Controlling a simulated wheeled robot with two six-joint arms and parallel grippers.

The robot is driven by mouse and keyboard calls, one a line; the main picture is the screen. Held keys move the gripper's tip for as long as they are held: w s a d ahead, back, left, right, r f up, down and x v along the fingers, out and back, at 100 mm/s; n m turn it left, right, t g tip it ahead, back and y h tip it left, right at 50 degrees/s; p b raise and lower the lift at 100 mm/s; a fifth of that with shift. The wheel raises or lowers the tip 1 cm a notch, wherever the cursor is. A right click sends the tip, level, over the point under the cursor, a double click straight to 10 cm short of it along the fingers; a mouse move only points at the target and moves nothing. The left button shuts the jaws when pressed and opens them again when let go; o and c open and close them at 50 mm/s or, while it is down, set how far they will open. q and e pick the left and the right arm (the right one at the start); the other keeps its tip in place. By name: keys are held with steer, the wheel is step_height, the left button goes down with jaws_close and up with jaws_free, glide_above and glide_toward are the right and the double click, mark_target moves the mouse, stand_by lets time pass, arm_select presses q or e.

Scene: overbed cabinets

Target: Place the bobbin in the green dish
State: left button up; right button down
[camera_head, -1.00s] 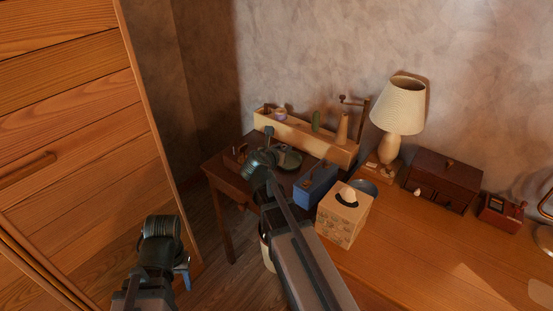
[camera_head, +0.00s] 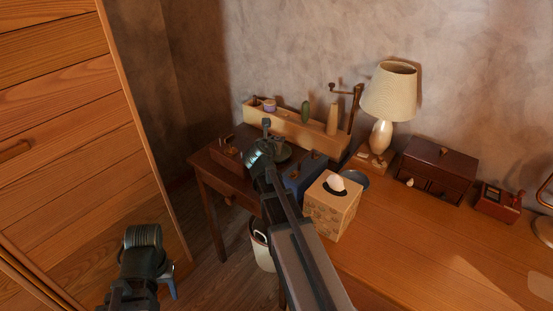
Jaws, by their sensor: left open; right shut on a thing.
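The green dish (camera_head: 284,154) looks dark and round. It stands on the small dark table in front of the long wooden box, partly hidden by my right gripper. My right gripper (camera_head: 264,140) is over this table at the dish's left edge, shut on what I take to be the bobbin. The bobbin cannot be made out clearly behind the gripper; a small dark upright piece shows there. Whether it touches the dish I cannot tell. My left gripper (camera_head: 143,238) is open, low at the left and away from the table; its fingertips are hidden.
A long wooden box (camera_head: 290,129) with a purple item (camera_head: 269,105) stands at the back. A blue box (camera_head: 304,176) and a tissue box (camera_head: 329,208) are close to my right arm. A lamp (camera_head: 390,92) and dark chest (camera_head: 438,169) stand right. A wooden cabinet (camera_head: 70,130) is left.

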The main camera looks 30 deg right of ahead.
mark_target(277, 157)
arm_select(q)
steer(key=shift+f+b, duration=2.05)
steer(key=shift+f, duration=0.5)
arm_select(e)
steer(key=shift+f, duration=2.5)
steer(key=shift+f, duration=0.1)
steer(key=shift+f, duration=0.15)
arm_select(q)
steer(key=shift+f, duration=0.1)
arm_select(e)
steer(key=c, duration=0.6)
jaws_free()
steer(key=shift+r, duration=0.2)
steer(key=shift+s+a+r, duration=0.15)
steer(key=shift+s+r, duration=0.05)
steer(key=p+v, duration=0.4)
steer(key=v, duration=0.7)
steer(key=shift+s+a+r+p, duration=0.1)
steer(key=shift+s+a+p, duration=0.1)
steer(key=shift+p, duration=0.15)
arm_select(q)
step_height(277, 157, up, 5)
steer(key=shift+f, duration=0.1)
